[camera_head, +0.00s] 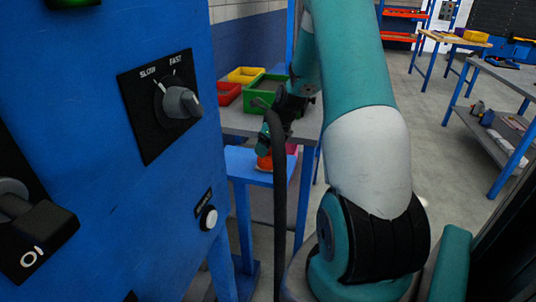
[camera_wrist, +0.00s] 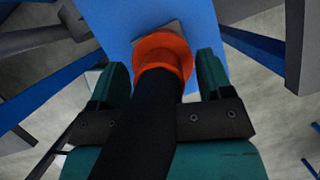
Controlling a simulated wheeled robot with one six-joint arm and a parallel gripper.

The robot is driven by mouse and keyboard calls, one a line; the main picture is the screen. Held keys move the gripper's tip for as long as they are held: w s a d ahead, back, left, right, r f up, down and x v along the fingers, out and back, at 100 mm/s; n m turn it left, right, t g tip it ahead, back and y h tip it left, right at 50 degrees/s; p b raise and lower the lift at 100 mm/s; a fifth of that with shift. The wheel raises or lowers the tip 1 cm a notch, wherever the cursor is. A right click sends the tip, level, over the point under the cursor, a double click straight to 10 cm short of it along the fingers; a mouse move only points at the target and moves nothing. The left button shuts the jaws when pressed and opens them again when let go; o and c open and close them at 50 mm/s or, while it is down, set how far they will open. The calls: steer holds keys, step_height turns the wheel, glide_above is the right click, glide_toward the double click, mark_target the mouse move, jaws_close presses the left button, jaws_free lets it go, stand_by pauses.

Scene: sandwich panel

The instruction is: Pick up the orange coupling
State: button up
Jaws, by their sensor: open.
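The orange coupling (camera_wrist: 165,52) is a round, flanged piece in the wrist view, above a blue surface (camera_wrist: 120,18). My gripper (camera_wrist: 163,75) is open, with one green finger on each side of it and gaps showing between. A thick black hose-like tube (camera_wrist: 150,115) runs up the picture to the coupling and hides its lower part. I cannot tell whether the two are joined. In the head view the coupling (camera_head: 264,163) is a small orange patch just below my gripper (camera_head: 265,145), at the blue table (camera_head: 240,160), partly hidden by a dark hose.
A blue panel with a speed knob (camera_head: 180,102) and a push button (camera_head: 209,217) fills the left. Green (camera_head: 262,95), red (camera_head: 228,93) and yellow (camera_head: 245,75) bins stand on the grey bench behind. A dark hose (camera_head: 280,210) hangs in front.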

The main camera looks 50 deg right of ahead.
steer(key=c, duration=1.1)
steer(key=shift+r, duration=0.15)
step_height(320, 180, up, 20)
steer(key=p, duration=0.2)
